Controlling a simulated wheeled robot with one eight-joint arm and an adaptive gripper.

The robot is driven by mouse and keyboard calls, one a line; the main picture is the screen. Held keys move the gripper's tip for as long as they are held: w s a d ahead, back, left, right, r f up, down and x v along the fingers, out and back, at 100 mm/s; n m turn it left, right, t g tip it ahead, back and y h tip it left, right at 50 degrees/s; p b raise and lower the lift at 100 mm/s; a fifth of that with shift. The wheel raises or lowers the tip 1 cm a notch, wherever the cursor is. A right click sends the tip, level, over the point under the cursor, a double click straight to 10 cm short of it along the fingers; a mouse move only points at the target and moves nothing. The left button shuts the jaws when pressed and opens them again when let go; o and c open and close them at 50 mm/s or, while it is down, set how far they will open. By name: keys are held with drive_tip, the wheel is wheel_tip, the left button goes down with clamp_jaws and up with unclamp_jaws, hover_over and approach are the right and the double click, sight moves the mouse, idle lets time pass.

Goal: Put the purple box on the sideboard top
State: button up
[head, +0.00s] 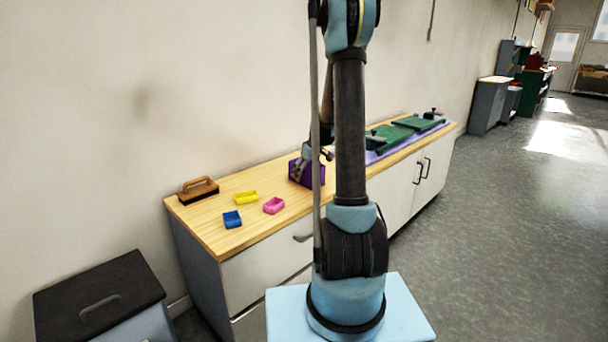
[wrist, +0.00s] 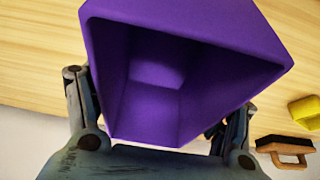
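The purple box (head: 319,173) is an open-topped box at the middle of the wooden sideboard top (head: 232,190) in the head view. In the wrist view the purple box (wrist: 190,28) fills the upper middle, its hollow inside facing the camera. My gripper (wrist: 165,115) has a finger on each side of the box and appears shut on it; the fingertips are partly hidden by the box. In the head view my gripper (head: 305,162) is at the box, partly behind my arm. I cannot tell whether the box touches the wood or is just above it.
Bare wood lies between the trays and the box.

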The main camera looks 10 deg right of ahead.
drive_tip(key=shift+o, duration=0.5)
drive_tip(key=shift+r, duration=0.15)
drive_tip(key=v, duration=1.1)
drive_tip(key=s+a+r+m, duration=0.1)
drive_tip(key=s+r, duration=0.1)
drive_tip(key=s, duration=0.4)
drive_tip(key=s+a+r+m, duration=0.1)
drive_tip(key=s+r, duration=0.1)
drive_tip(key=s, duration=0.4)
drive_tip(key=s+f+m+h, duration=0.1)
drive_tip(key=s+f, duration=0.3)
drive_tip(key=s, duration=1.1)
drive_tip(key=s+f+m+g+h, duration=0.1)
drive_tip(key=s+f+m, duration=0.3)
drive_tip(key=s, duration=1)
drive_tip(key=shift+s+f+h, duration=0.3)
drive_tip(key=shift+s+f, duration=0.1)
drive_tip(key=shift+f, duration=0.1)
